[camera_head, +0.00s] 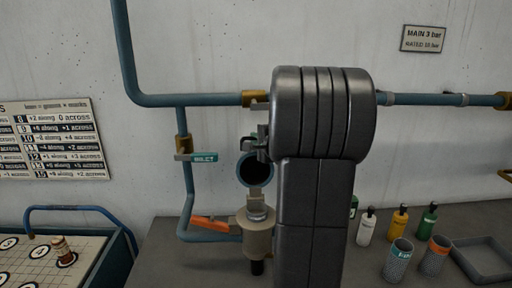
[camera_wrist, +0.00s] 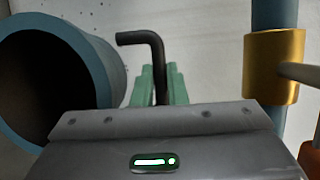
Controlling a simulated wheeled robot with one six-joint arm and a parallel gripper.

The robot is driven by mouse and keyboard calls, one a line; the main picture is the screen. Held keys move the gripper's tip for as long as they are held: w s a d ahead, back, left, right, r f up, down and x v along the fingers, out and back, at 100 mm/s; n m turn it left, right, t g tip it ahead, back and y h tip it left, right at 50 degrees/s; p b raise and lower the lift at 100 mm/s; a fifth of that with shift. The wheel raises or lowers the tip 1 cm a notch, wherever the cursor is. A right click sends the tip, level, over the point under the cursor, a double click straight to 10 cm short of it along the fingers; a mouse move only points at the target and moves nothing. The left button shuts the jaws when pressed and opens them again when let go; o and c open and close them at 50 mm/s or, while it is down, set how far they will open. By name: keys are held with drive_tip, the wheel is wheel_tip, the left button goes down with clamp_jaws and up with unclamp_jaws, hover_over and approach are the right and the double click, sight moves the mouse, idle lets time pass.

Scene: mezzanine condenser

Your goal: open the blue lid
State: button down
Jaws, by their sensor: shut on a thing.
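A round blue-rimmed opening (camera_head: 241,171) with a dark inside sits above the beige fitting in the head view. In the wrist view the blue rim (camera_wrist: 108,72) is large at the left, with its dark mouth showing. I cannot make out a separate blue lid plate. My gripper (camera_head: 262,138) is just above and beside the opening in the head view, partly hidden by my arm. In the wrist view its green fingertips (camera_wrist: 158,82) are shut around a black bent rod (camera_wrist: 158,55), right of the blue rim. Whether the rod joins the lid is hidden.
Blue pipes (camera_head: 180,100) run along the wall. A teal-tagged valve handle (camera_head: 203,157), an orange lever (camera_head: 210,224) and a beige fitting (camera_head: 258,238) are close by. Bottles (camera_head: 398,222), cups (camera_head: 398,262) and a grey tray (camera_head: 483,258) stand right; a game board (camera_head: 35,262) lies left.

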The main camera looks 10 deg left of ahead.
drive_tip(key=shift+s+d+r+n+t+y+b, duration=0.1)
drive_tip(key=shift+s+t+y+b, duration=0.2)
drive_tip(key=shift+b, duration=0.9)
drive_tip(key=shift+s+d+f+n+t+h+b, duration=0.15)
drive_tip(key=shift+s+b, duration=0.3)
drive_tip(key=shift+b, duration=0.8)
drive_tip(key=shift+s+d+r+n+t+y+b, duration=0.15)
drive_tip(key=shift+s+y+b, duration=0.15)
drive_tip(key=shift+b, duration=0.9)
drive_tip(key=shift+s+r+b, duration=0.35)
drive_tip(key=shift+s+b, duration=0.05)
drive_tip(key=shift+b, duration=0.35)
drive_tip(key=c, duration=1.5)
unclamp_jaws()
drive_tip(key=shift+o, duration=0.2)
drive_tip(key=shift+s+d, duration=0.1)
drive_tip(key=shift+d, duration=0.05)
drive_tip(key=f+b+v, duration=0.1)
drive_tip(key=b+v, duration=0.1)
drive_tip(key=v, duration=1.1)
drive_tip(key=shift+s+r, duration=0.3)
drive_tip(key=shift+r, duration=0.1)
drive_tip(key=shift+d, duration=0.1)
